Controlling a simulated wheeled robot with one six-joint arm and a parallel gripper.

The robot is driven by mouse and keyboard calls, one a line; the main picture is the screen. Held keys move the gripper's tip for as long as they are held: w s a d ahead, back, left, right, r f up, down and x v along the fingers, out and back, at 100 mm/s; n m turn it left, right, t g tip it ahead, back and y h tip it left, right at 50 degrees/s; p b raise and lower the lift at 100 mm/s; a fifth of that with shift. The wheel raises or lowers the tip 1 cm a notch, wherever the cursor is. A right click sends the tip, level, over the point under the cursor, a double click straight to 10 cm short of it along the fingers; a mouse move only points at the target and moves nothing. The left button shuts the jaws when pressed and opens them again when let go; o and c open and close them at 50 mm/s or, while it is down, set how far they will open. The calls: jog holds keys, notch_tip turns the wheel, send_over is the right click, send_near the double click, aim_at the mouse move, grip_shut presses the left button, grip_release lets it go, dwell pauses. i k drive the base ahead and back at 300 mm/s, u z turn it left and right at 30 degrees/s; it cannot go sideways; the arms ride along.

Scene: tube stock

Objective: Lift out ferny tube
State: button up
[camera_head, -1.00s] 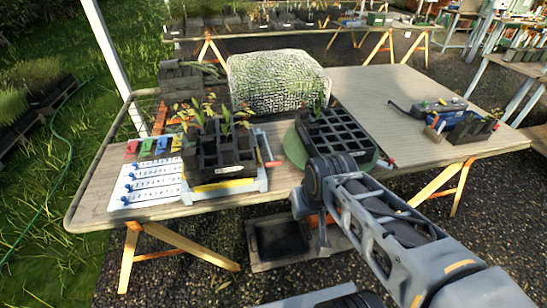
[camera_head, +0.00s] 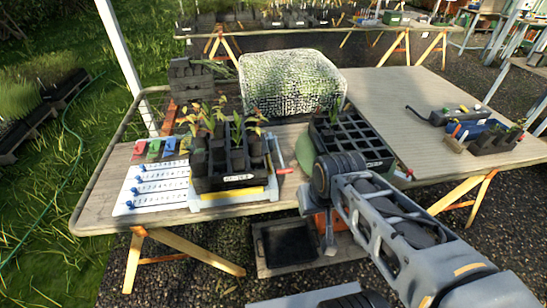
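A dark tray of square tubes (camera_head: 232,182) stands at the front left of the bench, on a pale frame with a red handle. Several tubes hold plants with green, yellow and orange leaves (camera_head: 208,116). I cannot tell which plant is ferny. A black cell tray (camera_head: 352,140) right of it is mostly empty, with a small green seedling at its back. Small dark tubes (camera_head: 490,138) with a green plant stand at the right. My gripper (camera_head: 328,245) hangs down in front of the bench edge, below the cell tray and apart from the plants. Its fingers are unclear.
A netted, box-shaped cover (camera_head: 290,82) stands at the back middle. A white board with blue knobs (camera_head: 152,185) and coloured clips lie at the left. The bench top (camera_head: 410,95) is bare at the back right. A dark tray (camera_head: 288,243) lies below the bench.

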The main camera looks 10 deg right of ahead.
aim_at(248, 124)
jog(key=k, duration=0.5)
jog(key=u, duration=0.5)
jog(key=i, duration=1.4)
jog(key=z, duration=0.5)
